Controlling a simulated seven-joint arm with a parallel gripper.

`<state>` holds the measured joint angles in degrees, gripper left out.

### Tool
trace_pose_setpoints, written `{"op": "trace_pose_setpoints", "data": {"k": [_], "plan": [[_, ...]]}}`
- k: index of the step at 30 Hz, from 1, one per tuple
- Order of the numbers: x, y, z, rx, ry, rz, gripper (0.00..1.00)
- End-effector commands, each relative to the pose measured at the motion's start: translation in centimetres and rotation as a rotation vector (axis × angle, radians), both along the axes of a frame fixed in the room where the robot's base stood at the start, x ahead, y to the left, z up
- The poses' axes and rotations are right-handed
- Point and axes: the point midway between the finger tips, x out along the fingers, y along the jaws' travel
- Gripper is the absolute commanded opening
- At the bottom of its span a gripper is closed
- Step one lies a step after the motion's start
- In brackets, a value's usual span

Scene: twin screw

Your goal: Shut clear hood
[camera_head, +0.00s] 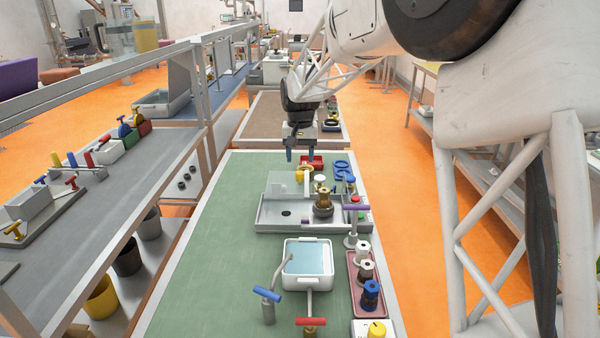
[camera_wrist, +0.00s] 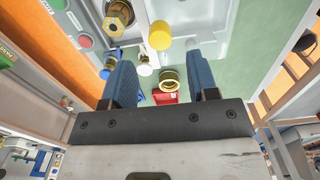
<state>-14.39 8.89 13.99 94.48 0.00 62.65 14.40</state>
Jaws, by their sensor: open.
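The clear hood (camera_head: 283,183) shows as a faint transparent panel standing raised at the back left of a grey metal station (camera_head: 275,222) on the green bench. A brass fitting (camera_head: 323,203) stands uncovered on the station's right part; it also shows in the wrist view (camera_wrist: 118,18). A yellow knob (camera_head: 302,175) is by the hood's upper edge, and it shows in the wrist view (camera_wrist: 160,36). Whether it is fixed to the hood I cannot tell. My gripper (camera_head: 300,157) points down behind the hood. Its blue fingers are apart and empty in the wrist view (camera_wrist: 160,62).
A red block (camera_head: 317,160) and blue rings (camera_head: 342,166) lie behind the station. A white tray (camera_head: 307,284), T-handled tools and a pink tray of spools (camera_head: 352,292) stand in front. The bench's left side (camera_head: 200,250) is clear.

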Motion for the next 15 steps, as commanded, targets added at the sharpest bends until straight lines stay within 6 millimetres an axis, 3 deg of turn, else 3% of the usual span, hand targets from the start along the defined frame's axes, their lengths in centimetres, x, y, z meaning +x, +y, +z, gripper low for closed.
{"op": "trace_pose_setpoints", "data": {"k": [15], "plan": [[0.0, 0.0, -5.4, 0.0, 0.001, 0.0, 0.54]]}}
